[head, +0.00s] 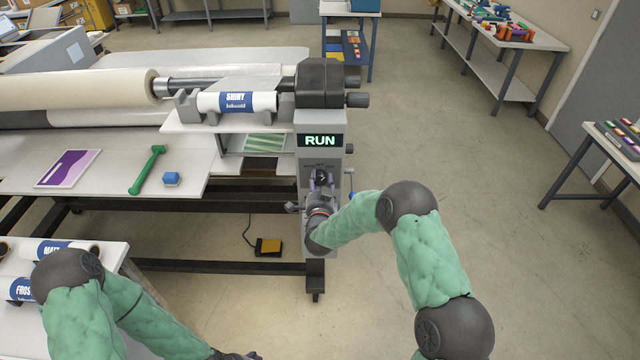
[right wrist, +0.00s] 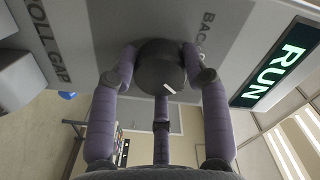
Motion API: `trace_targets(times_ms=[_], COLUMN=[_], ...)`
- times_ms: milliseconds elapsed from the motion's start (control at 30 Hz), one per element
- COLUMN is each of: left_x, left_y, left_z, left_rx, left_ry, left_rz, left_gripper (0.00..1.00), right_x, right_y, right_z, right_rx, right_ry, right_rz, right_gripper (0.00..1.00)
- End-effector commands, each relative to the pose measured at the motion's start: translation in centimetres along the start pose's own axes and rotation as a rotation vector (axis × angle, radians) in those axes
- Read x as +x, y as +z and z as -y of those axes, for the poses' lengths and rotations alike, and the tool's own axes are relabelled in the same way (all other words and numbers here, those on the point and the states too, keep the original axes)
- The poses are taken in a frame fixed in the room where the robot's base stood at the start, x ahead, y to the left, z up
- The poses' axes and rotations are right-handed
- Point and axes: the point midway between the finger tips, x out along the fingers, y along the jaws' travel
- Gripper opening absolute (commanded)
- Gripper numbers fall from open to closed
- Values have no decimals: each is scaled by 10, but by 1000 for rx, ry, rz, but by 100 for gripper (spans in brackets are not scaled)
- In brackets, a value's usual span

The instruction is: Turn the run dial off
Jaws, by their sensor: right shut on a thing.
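The run dial (right wrist: 160,62) is a dark round knob with a white pointer mark on the machine's grey panel. In the right wrist view, my right gripper (right wrist: 161,78) has its purple-grey fingers closed around it, one on each side and one below. In the head view, my right gripper (head: 321,183) is at the panel below the display and mostly hides the dial. The display (head: 320,141) reads RUN in lit green letters. My left gripper (head: 237,355) is barely in view at the bottom edge, its fingers mostly cut off.
The laminator's side panel also carries dark knobs (head: 357,100) on its right. A yellow foot pedal (head: 268,246) is on the floor. The floor to the right is open.

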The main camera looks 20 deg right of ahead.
Motion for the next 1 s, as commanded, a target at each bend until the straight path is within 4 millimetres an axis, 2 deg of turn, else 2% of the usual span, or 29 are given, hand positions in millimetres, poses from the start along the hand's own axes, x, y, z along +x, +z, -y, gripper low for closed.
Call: trace_targets(times_ms=[33, 400, 700, 1000], left_x=[6, 32, 43, 47], left_y=[0, -1, -2, -2], left_z=[2, 11, 15, 17], left_rx=[0, 0, 0, 0], left_ry=[0, 0, 0, 0], left_rz=[0, 0, 0, 0], left_gripper=[75, 75, 75, 75], right_x=[3, 3, 4, 4], right_y=[-5, -6, -8, -9], right_z=[2, 4, 7, 9], right_rx=[-25, -331, -531, -626], right_ry=[-6, -5, -5, -5], right_rz=[-15, -20, -23, -25], right_gripper=[15, 14, 14, 14])
